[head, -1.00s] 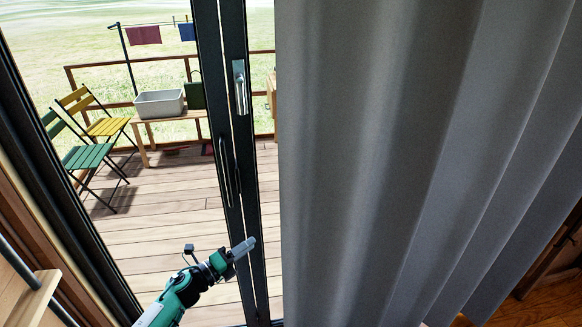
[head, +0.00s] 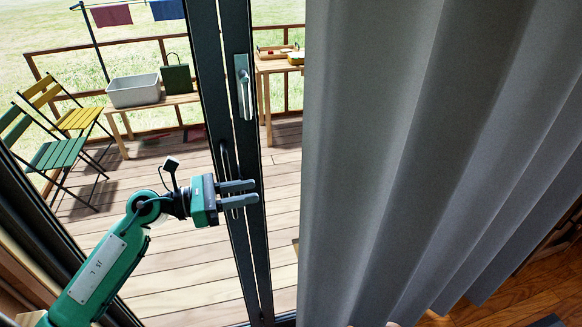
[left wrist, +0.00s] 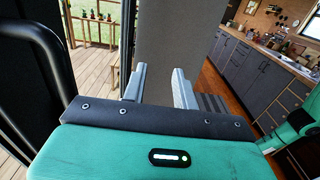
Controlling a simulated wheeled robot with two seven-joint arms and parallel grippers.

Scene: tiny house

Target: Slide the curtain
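The grey curtain (head: 400,160) hangs in folds over the right part of the glass door in the head view. Its near edge shows in the left wrist view (left wrist: 172,40), beyond the fingers. My left gripper (head: 252,192) is in front of the dark door frame, left of the curtain's left edge. Its two fingers point right towards the curtain, with a visible gap to it in the head view. The fingers are apart and empty, as the left wrist view (left wrist: 158,80) also shows. My right gripper is not in view.
The door's dark frame (head: 228,100) with its handle (head: 243,85) stands behind my left gripper. Outside lie a wooden deck (head: 180,260), folding chairs (head: 60,150) and a bench with a grey basin (head: 133,90). Kitchen cabinets (left wrist: 260,80) stand at the right in the left wrist view.

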